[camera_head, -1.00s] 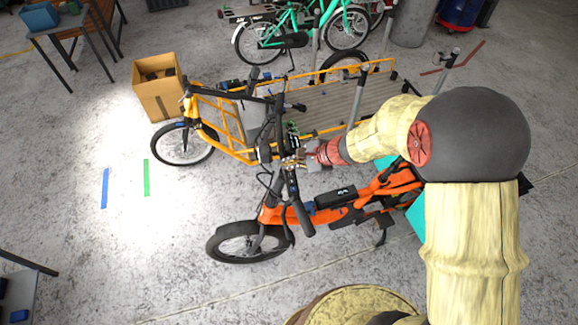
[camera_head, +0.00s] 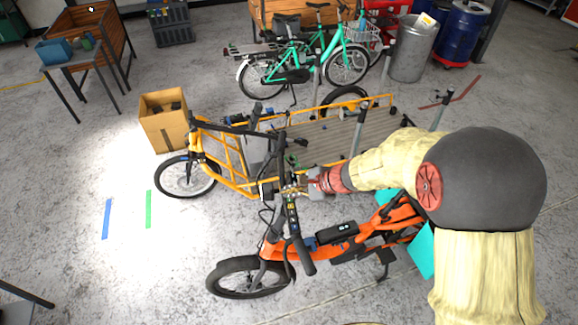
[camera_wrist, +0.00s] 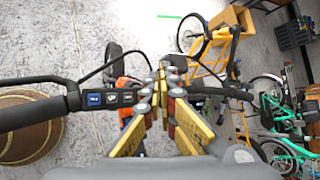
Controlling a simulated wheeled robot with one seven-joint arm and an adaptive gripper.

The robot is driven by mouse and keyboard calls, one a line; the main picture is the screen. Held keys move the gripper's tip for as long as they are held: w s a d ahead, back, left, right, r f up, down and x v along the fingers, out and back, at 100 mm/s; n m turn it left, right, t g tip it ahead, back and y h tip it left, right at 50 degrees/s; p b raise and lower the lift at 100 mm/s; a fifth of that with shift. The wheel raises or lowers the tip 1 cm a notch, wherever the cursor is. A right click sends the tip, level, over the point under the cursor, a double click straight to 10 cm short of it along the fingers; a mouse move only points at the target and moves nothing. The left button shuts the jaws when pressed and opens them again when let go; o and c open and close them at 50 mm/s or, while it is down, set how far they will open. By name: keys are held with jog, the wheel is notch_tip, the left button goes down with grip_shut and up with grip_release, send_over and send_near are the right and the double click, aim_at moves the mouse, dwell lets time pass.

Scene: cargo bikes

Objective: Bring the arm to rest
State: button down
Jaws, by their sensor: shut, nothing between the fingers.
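My arm reaches in from the right in the head view, and my gripper (camera_head: 288,190) is at the handlebar (camera_head: 292,217) of the orange bike (camera_head: 335,247). In the wrist view my gripper (camera_wrist: 167,68) has its fingers together with nothing held between them. The handlebar (camera_wrist: 35,108) runs across behind the fingers, with a row of buttons (camera_wrist: 110,98) to their left. I cannot tell whether the fingers touch the bar.
A yellow cargo bike (camera_head: 235,165) with a flat bed (camera_head: 335,140) stands just behind the orange one. A cardboard box (camera_head: 163,128) is at its front wheel. Green bikes (camera_head: 300,60) stand farther back. Floor at the left (camera_head: 75,175) is clear apart from tape strips.

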jog(key=s+n, duration=0.1)
jog(key=s, duration=0.1)
jog(key=s+f+n+g, duration=0.1)
jog(key=s, duration=0.1)
jog(key=s+n+g, duration=0.1)
jog(key=s, duration=0.1)
jog(key=shift+s+f+n, duration=0.2)
jog(key=shift+s+n, duration=0.1)
jog(key=s+d+r+n+t+h+b, duration=0.2)
jog(key=s+d+n+h+b, duration=0.5)
jog(key=s+d+n+b, duration=0.5)
jog(key=s+d+t+b, duration=0.1)
jog(key=s+d+b, duration=0.3)
jog(key=s+b, duration=0.3)
jog(key=shift+s+d+r+h+b, duration=0.2)
jog(key=shift+d+r+h+b, duration=0.15)
jog(key=shift+b, duration=1.3)
